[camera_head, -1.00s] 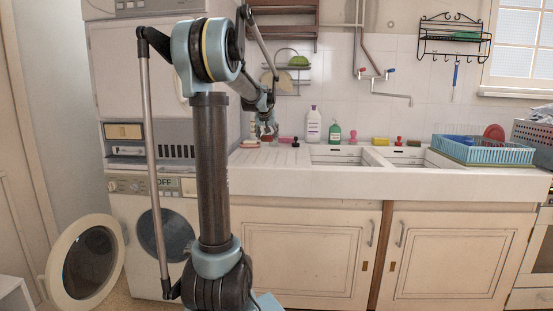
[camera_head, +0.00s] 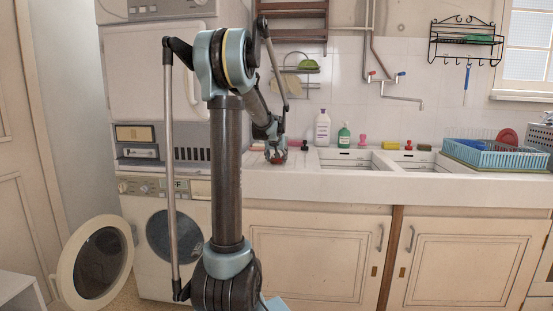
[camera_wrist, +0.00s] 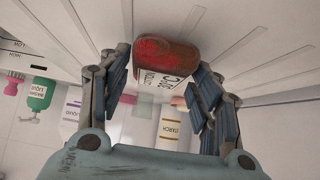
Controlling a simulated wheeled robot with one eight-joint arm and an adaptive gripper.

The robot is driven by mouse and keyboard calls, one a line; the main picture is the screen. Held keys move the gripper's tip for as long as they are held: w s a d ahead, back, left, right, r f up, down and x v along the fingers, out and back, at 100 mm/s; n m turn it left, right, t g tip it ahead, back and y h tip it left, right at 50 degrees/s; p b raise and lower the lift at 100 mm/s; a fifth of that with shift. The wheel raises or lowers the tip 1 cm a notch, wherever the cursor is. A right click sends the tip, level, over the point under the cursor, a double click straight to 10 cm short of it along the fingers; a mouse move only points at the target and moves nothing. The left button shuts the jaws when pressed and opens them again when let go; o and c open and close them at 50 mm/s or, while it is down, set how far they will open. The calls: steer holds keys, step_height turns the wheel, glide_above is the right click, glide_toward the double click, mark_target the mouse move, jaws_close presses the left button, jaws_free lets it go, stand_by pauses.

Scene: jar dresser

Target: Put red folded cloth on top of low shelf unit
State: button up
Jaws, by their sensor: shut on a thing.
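My gripper (camera_head: 277,157) is low over the left end of the counter, pointing down. In the wrist view its fingers (camera_wrist: 160,88) are on either side of a small rounded thing (camera_wrist: 162,57) with a worn red-brown face and a white side with dark lettering. My gripper is shut on this thing, close to the ribbed drainboard. It does not clearly look like a folded cloth, and I cannot tell if it is one. No low shelf unit is clearly seen; only the corner of a pale low piece of furniture (camera_head: 18,290) shows at bottom left.
A white bottle (camera_head: 322,129), a green bottle (camera_head: 344,136) and small items stand along the back of the counter (camera_head: 400,189). A blue dish rack (camera_head: 490,155) is at right. The open washer door (camera_head: 98,262) juts out at lower left.

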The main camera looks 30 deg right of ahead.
steer(key=o, duration=1)
steer(key=shift+f, duration=0.1)
steer(key=shift+c, duration=0.2)
steer(key=v, duration=1.2)
steer(key=s+a+f+n+y, duration=0.1)
steer(key=s+a+f, duration=0.25)
steer(key=a, duration=0.55)
steer(key=s+a+f+n+g+y, duration=0.1)
steer(key=s+a+f, duration=0.25)
steer(key=a, duration=0.45)
steer(key=s+a+f+n+y, duration=0.15)
steer(key=s+a, duration=0.25)
steer(key=a, duration=0.5)
steer(key=s+a+f+n+g+y, duration=0.1)
steer(key=s+a+f+n+g, duration=0.1)
steer(key=s+a+f, duration=0.7)
steer(key=shift+s+a, duration=0.65)
steer(key=shift+s, duration=0.4)
steer(key=shift+o, duration=0.4)
steer(key=s+a+f+n+g, duration=0.2)
steer(key=s+a+f, duration=0.2)
steer(key=s+f, duration=0.5)
steer(key=shift+s+a+y, duration=0.2)
steer(key=shift+s+y, duration=0.15)
steer(key=shift+s, duration=0.45)
